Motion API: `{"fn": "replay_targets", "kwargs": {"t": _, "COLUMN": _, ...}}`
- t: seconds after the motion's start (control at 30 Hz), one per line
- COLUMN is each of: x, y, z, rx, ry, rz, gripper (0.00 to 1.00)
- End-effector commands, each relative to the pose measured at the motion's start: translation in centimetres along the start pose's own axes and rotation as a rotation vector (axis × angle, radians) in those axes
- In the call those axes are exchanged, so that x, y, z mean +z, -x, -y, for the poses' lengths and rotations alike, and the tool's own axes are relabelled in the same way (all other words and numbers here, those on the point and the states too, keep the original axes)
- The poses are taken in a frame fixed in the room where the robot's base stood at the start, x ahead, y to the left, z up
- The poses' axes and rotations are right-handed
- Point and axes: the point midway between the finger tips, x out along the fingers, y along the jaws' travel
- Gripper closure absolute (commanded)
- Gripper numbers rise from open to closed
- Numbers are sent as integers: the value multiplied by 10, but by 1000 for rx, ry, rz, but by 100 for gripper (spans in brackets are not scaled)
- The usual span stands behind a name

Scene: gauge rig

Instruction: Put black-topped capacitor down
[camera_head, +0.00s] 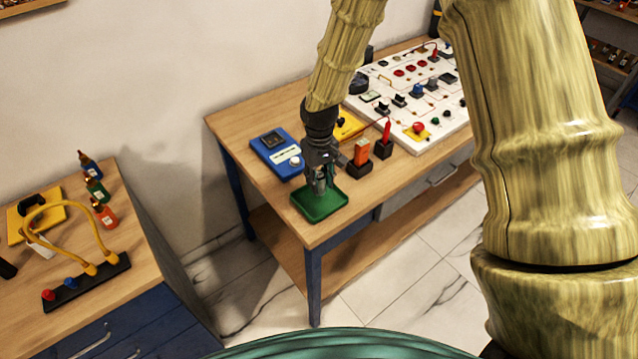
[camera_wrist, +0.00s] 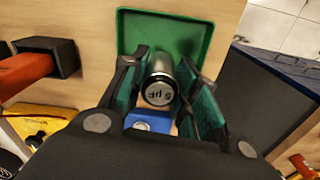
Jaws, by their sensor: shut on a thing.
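The capacitor (camera_wrist: 160,68) has a silver body and a black top with pale lettering. My gripper (camera_wrist: 160,95) is shut on it, with one finger on each side, in the wrist view. In the head view my gripper (camera_head: 320,188) points down over the green tray (camera_head: 335,207) at the table's near corner. The capacitor is mostly hidden between the fingers there. The green tray also shows in the wrist view (camera_wrist: 205,22), behind the capacitor. I cannot tell whether the capacitor's bottom touches the tray floor.
A blue meter (camera_head: 275,158) lies left of my gripper. An orange block in a black holder (camera_head: 359,168) and a red probe in a black holder (camera_head: 383,149) stand to the right. A white component board (camera_head: 440,112) lies farther back. A second bench (camera_head: 150,255) is at left.

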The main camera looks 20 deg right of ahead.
Motion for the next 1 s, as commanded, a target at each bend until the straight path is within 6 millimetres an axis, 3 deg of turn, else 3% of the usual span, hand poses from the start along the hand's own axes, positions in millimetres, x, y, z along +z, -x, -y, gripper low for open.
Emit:
{"fn": "replay_targets", "kwargs": {"t": 0.23, "x": -1, "y": -7, "z": 2, "rx": 0, "ry": 1, "rz": 2, "gripper": 94}}
{"fn": "replay_targets", "kwargs": {"t": 0.6, "x": -1, "y": -35, "z": 2, "rx": 0, "ry": 1, "rz": 1, "gripper": 94}}
{"fn": "replay_targets", "kwargs": {"t": 0.97, "x": -1, "y": -39, "z": 2, "rx": 0, "ry": 1, "rz": 1, "gripper": 94}}
{"fn": "replay_targets", "kwargs": {"t": 1.0, "x": -1, "y": -39, "z": 2, "rx": 0, "ry": 1, "rz": 1, "gripper": 68}}
